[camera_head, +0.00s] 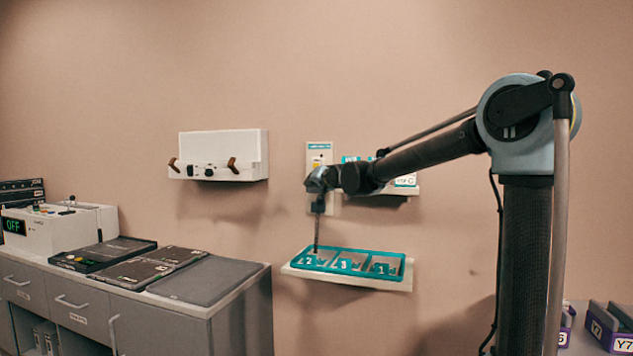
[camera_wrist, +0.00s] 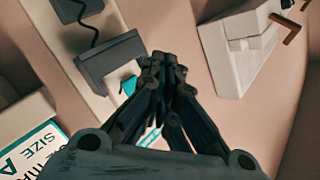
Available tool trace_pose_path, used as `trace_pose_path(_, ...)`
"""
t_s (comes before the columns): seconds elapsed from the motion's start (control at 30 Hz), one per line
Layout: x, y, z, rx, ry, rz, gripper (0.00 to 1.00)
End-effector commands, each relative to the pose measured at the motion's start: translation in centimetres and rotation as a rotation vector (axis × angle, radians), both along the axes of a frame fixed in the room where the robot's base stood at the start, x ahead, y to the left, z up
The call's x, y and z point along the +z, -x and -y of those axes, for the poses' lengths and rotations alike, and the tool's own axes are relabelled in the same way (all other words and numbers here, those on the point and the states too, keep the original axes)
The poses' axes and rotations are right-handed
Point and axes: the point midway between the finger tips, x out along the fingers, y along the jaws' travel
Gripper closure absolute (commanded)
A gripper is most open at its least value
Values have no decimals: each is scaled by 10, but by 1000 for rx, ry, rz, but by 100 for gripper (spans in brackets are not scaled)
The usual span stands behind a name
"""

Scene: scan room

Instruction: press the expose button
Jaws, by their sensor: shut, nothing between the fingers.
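I cannot pick out an expose button by label in either view. A pale wall panel (camera_head: 319,152) with a teal heading and small coloured marks is partly hidden behind my arm. My gripper (camera_head: 318,205) is small and hard to make out in the head view, in front of the panel's lower part. In the wrist view my gripper (camera_wrist: 165,62) is shut and empty, its fingertips together beside a dark grey box (camera_wrist: 112,62) with a dark cord. I cannot tell whether they touch. The control console (camera_head: 55,228) at the far left shows green OFF and small coloured controls.
A white wall box (camera_head: 222,150) with brown handles is left of the panel. Below my gripper, a teal tray (camera_head: 326,270) with numbered compartments sits on a wall shelf (camera_head: 400,285). Grey cabinets (camera_head: 150,335) fill the left. Purple holders (camera_head: 605,330) are at lower right.

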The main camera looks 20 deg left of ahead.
Motion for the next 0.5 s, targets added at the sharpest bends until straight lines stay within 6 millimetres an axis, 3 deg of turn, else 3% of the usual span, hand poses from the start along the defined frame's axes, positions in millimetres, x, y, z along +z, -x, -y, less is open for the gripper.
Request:
trace_pose_path(0.23, 0, 19, -2, 1, 2, -1, 100)
trace_pose_path(0.5, 0, 24, -2, 0, 0, 0, 100)
